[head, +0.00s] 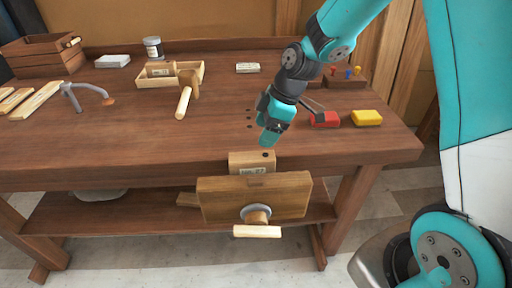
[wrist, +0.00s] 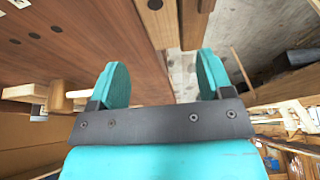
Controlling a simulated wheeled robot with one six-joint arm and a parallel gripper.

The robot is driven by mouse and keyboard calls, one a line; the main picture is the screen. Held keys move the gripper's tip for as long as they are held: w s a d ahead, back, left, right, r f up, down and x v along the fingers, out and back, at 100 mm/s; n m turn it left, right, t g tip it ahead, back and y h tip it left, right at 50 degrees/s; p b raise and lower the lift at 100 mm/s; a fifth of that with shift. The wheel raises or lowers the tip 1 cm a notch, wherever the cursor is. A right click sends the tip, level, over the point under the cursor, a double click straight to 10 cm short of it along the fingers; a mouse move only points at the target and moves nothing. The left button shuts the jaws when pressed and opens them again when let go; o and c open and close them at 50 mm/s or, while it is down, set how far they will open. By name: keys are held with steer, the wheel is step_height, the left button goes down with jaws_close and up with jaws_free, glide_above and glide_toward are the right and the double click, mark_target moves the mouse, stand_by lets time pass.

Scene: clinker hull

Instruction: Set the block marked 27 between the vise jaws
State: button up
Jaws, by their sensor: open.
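A wooden block (head: 251,162) with a pale label, which looks like 27 but is small, stands upright between the bench's front edge and the vise's wooden front jaw (head: 290,195). Its lower part is hidden behind that jaw. A dark round spot marks its top, which also appears at the top of the wrist view (wrist: 158,22). My gripper (head: 268,136) is above the bench edge, just behind and above the block, with its fingers apart. In the wrist view my gripper (wrist: 166,80) has nothing between its fingertips. The vise handle (head: 257,231) hangs in front.
A tray (head: 150,82) holds another labelled block, with a mallet (head: 185,95) beside it. A holdfast (head: 85,95) and wood strips lie left. The bench's front left is clear.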

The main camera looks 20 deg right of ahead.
steer(key=s+a+r+m, duration=0.2)
steer(key=s+r, duration=0.2)
steer(key=s, duration=0.4)
steer(key=s+a+r+m+g, duration=0.1)
steer(key=s+a+r+m, duration=0.2)
steer(key=s, duration=0.5)
steer(key=s+a+r+m, duration=0.2)
steer(key=s+a+r, duration=0.1)
steer(key=s+r, duration=0.2)
steer(key=s, duration=0.2)
steer(key=shift+s+r, duration=0.3)
steer(key=shift+s, duration=0.1)
steer(key=shift+c, duration=0.4)
